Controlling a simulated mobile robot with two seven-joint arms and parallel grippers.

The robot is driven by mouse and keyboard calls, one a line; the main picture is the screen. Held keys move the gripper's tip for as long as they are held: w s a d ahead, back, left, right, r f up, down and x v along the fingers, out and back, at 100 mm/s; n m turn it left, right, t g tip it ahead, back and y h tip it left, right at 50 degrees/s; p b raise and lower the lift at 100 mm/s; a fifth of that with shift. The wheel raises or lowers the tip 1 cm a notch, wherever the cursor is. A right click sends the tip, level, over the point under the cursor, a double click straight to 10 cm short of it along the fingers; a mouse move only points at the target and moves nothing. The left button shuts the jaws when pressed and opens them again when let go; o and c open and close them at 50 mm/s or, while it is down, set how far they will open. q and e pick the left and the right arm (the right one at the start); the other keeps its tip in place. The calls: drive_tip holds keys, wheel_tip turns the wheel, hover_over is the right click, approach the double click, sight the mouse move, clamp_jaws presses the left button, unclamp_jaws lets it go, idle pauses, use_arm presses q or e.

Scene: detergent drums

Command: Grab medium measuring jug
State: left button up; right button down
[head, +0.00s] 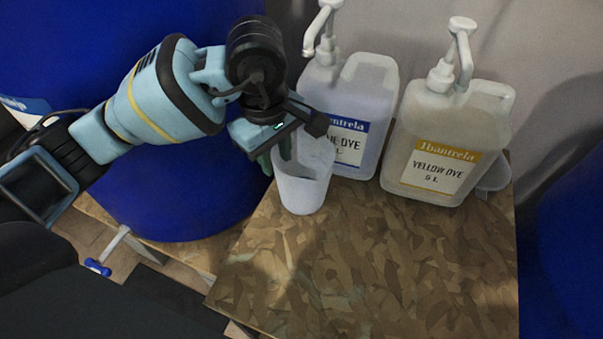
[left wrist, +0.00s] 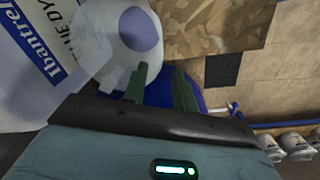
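A white, cup-shaped measuring jug (head: 302,187) stands upright on the wooden board, in front of the blue-labelled dye bottle. It also shows at the top of the left wrist view (left wrist: 118,42). My left gripper (head: 276,153) is above the jug's left rim, with its fingers pointing down. In the left wrist view the two green fingers (left wrist: 160,88) are apart with nothing gripped between them; one overlaps the jug's edge and the other is outside it. Whether the fingers touch the jug is unclear. My right gripper is not in view.
A blue-labelled dye bottle (head: 356,105) and a yellow dye bottle (head: 440,135), both with pumps, stand behind and right of the jug. Another pale vessel (head: 494,178) is partly hidden. Blue drums (head: 170,200) flank the wooden board (head: 370,265), whose front is clear.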

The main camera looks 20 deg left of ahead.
sight(281, 183)
use_arm(q)
drive_tip(key=shift+w+d+f+b, duration=0.1)
drive_tip(key=shift+w+f+b, duration=0.1)
drive_tip(key=shift+f, duration=1.35)
drive_tip(key=shift+w+f+b, duration=0.1)
drive_tip(key=shift+f+b, duration=0.1)
drive_tip(key=shift+f, duration=1.3)
clamp_jaws()
